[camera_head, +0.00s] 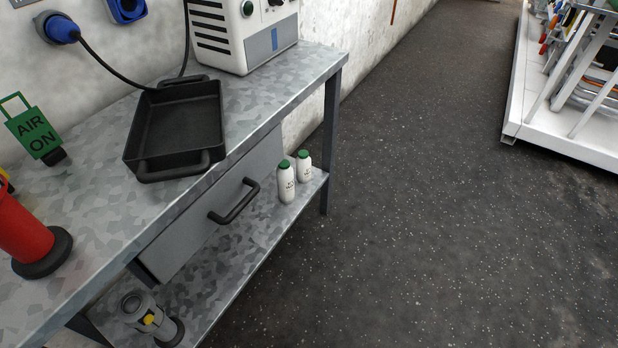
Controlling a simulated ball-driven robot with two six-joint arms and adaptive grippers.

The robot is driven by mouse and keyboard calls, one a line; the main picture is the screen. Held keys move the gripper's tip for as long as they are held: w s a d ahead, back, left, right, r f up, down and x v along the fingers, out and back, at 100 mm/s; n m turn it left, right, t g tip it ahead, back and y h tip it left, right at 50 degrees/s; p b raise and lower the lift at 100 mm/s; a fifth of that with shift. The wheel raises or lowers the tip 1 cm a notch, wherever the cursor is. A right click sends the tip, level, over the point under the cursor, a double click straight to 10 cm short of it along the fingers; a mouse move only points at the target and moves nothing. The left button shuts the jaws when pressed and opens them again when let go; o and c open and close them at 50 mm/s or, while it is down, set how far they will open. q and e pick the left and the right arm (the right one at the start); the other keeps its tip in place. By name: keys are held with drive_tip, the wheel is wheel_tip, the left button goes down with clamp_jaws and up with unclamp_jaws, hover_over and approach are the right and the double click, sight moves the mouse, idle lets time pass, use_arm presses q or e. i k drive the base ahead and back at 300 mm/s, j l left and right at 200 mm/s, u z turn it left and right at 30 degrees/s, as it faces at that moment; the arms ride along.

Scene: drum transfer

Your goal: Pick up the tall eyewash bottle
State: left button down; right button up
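Two white bottles with green caps and small dark print stand upright on the lower shelf of the metal bench, near its right end. The left bottle (286,185) is nearer and looks taller. The right bottle (304,168) stands close beside and behind it and looks shorter. A narrow gap, if any, parts them. Neither of my grippers is in view.
The bench top (110,205) overhangs the lower shelf (245,245). A drawer with a dark handle (235,203) is left of the bottles; a bench leg (330,140) is right. A black tray (178,125) sits on top. The dark floor (430,230) is clear.

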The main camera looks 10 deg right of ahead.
sight(285, 172)
drive_tip(key=z, duration=0.2)
drive_tip(key=i+l+u, duration=0.1)
drive_tip(key=u, duration=0.55)
drive_tip(key=i+l+u, duration=0.15)
drive_tip(key=l+u, duration=0.3)
drive_tip(key=l, duration=0.2)
drive_tip(key=l+u, duration=0.45)
drive_tip(key=l, duration=0.25)
drive_tip(key=l+u, duration=0.1)
drive_tip(key=l, duration=1)
drive_tip(key=l+u, duration=0.15)
drive_tip(key=l, duration=0.95)
drive_tip(key=k+l+u, duration=0.1)
drive_tip(key=l, duration=1)
drive_tip(key=i+l, duration=0.25)
drive_tip(key=i, duration=0.1)
